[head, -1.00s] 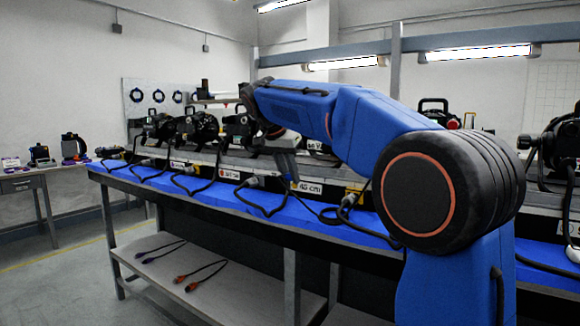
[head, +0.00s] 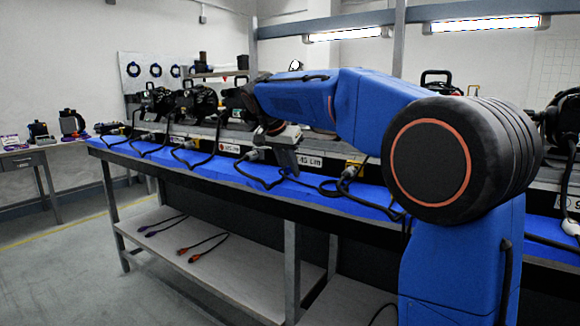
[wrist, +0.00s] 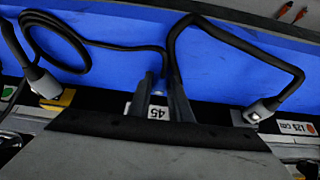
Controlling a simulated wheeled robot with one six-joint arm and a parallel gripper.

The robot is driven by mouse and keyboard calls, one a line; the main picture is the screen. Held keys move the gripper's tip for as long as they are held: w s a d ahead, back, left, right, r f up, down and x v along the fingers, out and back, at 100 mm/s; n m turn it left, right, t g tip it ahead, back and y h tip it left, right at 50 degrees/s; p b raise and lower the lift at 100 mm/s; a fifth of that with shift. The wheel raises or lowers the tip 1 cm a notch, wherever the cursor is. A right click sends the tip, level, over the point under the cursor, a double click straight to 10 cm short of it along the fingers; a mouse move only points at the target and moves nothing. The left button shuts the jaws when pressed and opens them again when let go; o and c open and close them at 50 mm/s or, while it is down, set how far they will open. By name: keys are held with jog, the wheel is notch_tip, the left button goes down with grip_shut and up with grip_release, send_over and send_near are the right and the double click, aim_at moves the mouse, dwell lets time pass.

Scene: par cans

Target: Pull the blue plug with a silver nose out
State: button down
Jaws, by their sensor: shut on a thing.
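My gripper (wrist: 165,100) shows in the wrist view with its two fingers close together, shut on a small blue and pale piece, seemingly the blue plug (wrist: 160,88). The fingers hide most of it, so its silver nose and its fit in a socket cannot be told. A black cable runs to the fingers from the blue bench top. In the head view my gripper (head: 286,158) is at the bench's front strip, just left of a white "45" label (head: 309,162); the plug is hidden there.
Grey plugs with black cables sit on either side, left (wrist: 45,82) and right (wrist: 262,110) in the wrist view. Looped cables lie on the blue bench top (wrist: 110,65). Black lamps (head: 200,100) stand behind. Loose orange-ended cables lie on the lower shelf (head: 150,262).

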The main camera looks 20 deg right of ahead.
jog(key=c, duration=1.5)
grip_release()
jog(key=shift+c, duration=0.2)
jog(key=v, duration=1.7)
jog(key=s+d+f+n+y, duration=0.1)
jog(key=s+d+f+n, duration=0.25)
jog(key=s+f, duration=0.55)
jog(key=s+d+f+n+y, duration=0.2)
jog(key=s+d+f+n, duration=0.15)
jog(key=s+f, duration=0.5)
jog(key=s+f+n+t+y, duration=0.1)
jog(key=s+f+n, duration=0.2)
jog(key=s+f, duration=1.6)
notch_tip(320, 180, down, 2)
jog(key=shift+d+f+y, duration=0.15)
jog(key=shift+d+y, duration=0.15)
jog(key=shift+y, duration=0.1)
